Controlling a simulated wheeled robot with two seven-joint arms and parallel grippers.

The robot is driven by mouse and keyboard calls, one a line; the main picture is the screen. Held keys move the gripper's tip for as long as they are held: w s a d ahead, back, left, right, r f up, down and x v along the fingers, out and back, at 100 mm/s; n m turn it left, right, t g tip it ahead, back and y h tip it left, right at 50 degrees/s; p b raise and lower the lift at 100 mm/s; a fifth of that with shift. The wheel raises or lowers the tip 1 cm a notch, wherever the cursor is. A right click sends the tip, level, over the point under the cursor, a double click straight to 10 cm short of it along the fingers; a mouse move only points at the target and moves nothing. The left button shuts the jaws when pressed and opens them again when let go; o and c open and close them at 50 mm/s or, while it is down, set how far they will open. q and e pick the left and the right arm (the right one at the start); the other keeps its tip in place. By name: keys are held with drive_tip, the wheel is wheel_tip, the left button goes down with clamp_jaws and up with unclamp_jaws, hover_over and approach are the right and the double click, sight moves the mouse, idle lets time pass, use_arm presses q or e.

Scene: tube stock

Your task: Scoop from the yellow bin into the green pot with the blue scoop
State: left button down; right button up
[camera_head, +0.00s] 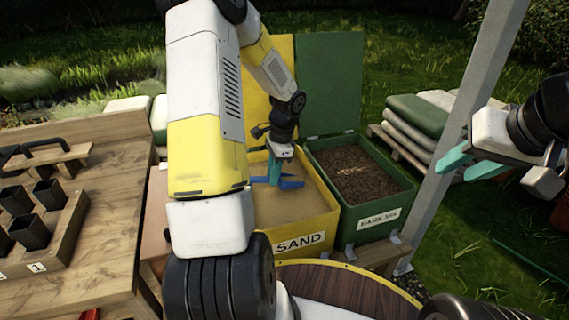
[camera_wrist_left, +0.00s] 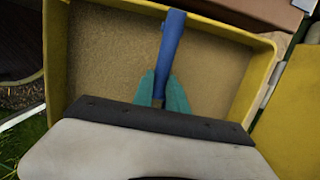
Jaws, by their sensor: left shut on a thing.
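The yellow bin (camera_head: 325,225), labelled SAND, stands open with tan sand (camera_head: 300,205) inside. My left gripper (camera_head: 274,168) reaches down into the bin and is shut on the blue scoop (camera_head: 290,183). In the left wrist view the scoop's blue part (camera_wrist_left: 171,45) runs up from between the teal fingers (camera_wrist_left: 162,92), over the sand. Whether the scoop touches the sand or holds any, I cannot tell. My right gripper (camera_head: 468,163) is at the far right, open and empty, away from the bins. I do not see a green pot.
A green bin (camera_head: 345,235) labelled BARK MIX stands against the yellow bin's right side. A grey post (camera_head: 455,130) rises right of it. A wooden bench (camera_head: 100,235) with a rack of black square pots (camera_head: 30,232) is at left. A round wooden top (camera_head: 340,290) lies in front.

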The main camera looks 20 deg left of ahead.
use_arm(q)
drive_tip(key=shift+r, duration=0.6)
drive_tip(key=shift+t+h, duration=0.3)
drive_tip(key=shift+h, duration=0.1)
drive_tip(key=shift+s+a+r, duration=0.2)
drive_tip(key=shift+a+r, duration=0.05)
drive_tip(key=shift+r, duration=0.5)
drive_tip(key=shift+s+a+r, duration=0.2)
drive_tip(key=shift+r, duration=0.5)
drive_tip(key=shift+s+a+r, duration=0.2)
drive_tip(key=shift+a+r, duration=0.05)
drive_tip(key=shift+r, duration=0.5)
drive_tip(key=shift+t+h, duration=0.4)
drive_tip(key=shift+h, duration=0.1)
drive_tip(key=shift+s+a+r, duration=0.25)
drive_tip(key=shift+a+r, duration=0.1)
drive_tip(key=shift+r, duration=0.4)
drive_tip(key=shift+s+a+r, duration=0.25)
drive_tip(key=shift+a+r, duration=0.05)
drive_tip(key=shift+r, duration=0.4)
drive_tip(key=shift+s+a+r, duration=0.25)
drive_tip(key=shift+a+r, duration=0.1)
drive_tip(key=shift+r, duration=0.4)
